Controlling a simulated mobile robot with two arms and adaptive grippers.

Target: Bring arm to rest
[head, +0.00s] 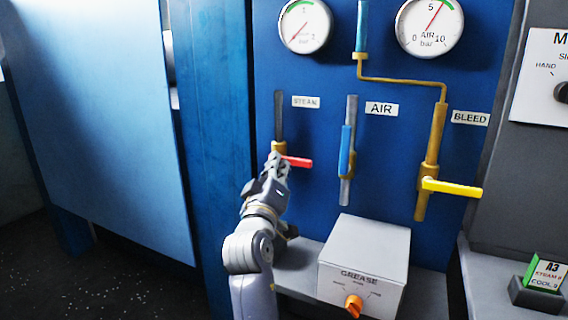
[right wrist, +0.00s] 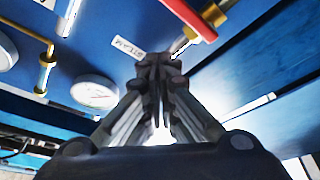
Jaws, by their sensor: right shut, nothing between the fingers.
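My right gripper (head: 279,162) is in front of the blue panel, at the steam valve with the red handle (head: 298,162). The handle points right, level, across the vertical steam pipe (head: 279,115). In the right wrist view the fingers (right wrist: 160,62) are closed together with nothing between them. There the red handle (right wrist: 190,18) is just beyond and above the fingertips. I cannot tell whether they touch. My left gripper is not in view.
The air valve's blue handle (head: 346,150) stands upright along its pipe. The bleed valve's yellow handle (head: 452,187) points right. A grease box (head: 366,252) with an orange knob stands on the ledge below. A blue door-like panel (head: 105,110) is at the left.

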